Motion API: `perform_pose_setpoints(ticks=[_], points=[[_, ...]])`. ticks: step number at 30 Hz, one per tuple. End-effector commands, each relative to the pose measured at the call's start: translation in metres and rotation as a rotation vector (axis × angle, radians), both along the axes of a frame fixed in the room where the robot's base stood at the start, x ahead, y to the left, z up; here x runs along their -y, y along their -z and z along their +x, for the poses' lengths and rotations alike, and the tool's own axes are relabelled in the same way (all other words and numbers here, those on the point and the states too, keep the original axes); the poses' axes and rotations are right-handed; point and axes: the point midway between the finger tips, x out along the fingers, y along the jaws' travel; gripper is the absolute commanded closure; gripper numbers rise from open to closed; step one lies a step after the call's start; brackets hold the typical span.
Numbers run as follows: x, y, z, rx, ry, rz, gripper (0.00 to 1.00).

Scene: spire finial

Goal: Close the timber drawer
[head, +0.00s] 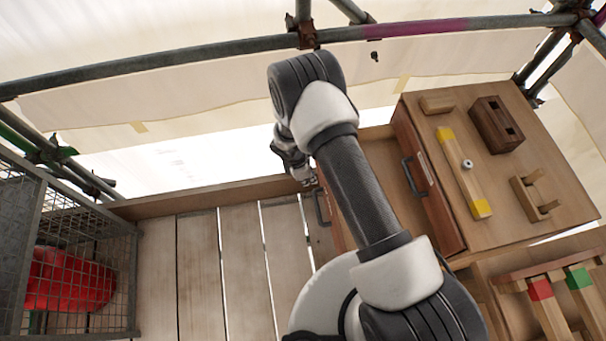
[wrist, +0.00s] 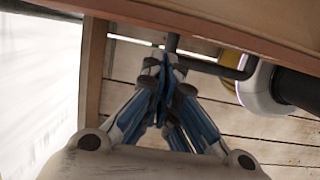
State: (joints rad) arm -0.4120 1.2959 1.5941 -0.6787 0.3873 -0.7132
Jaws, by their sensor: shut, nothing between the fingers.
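The cabinet (head: 480,236) stands at the right in the head view. A lower wooden drawer (head: 376,133) sticks out to the left past the upper front, its inside partly hidden by my arm. Its dark bar handle (head: 321,207) shows beside my arm; a dark handle also crosses the wrist view (wrist: 236,73) under a wooden front (wrist: 215,24). Which drawer is the timber one cannot be read. My gripper (head: 308,181) is shut and empty at the outer side of the drawer front. In the wrist view its fingertips (wrist: 163,62) are close to the handle's left end; contact cannot be told.
The upper drawer front (head: 428,180) has its own handle (head: 412,176) and sits further in. Wooden blocks and a marked timber (head: 465,174) lie on the cabinet top. A wire cage (head: 75,255) with a red item stands left. Scaffold tubes cross behind; the plank deck (head: 195,265) is clear.

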Motion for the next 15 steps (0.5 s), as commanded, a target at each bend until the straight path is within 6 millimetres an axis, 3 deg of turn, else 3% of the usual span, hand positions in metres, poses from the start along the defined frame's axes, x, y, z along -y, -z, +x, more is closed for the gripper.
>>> perform_pose_setpoints(ticks=[6,15], points=[[0.026,-0.004,0.007,0.005,0.003,0.002,1.00],[0.031,-0.004,0.008,0.004,0.002,0.002,1.00]])
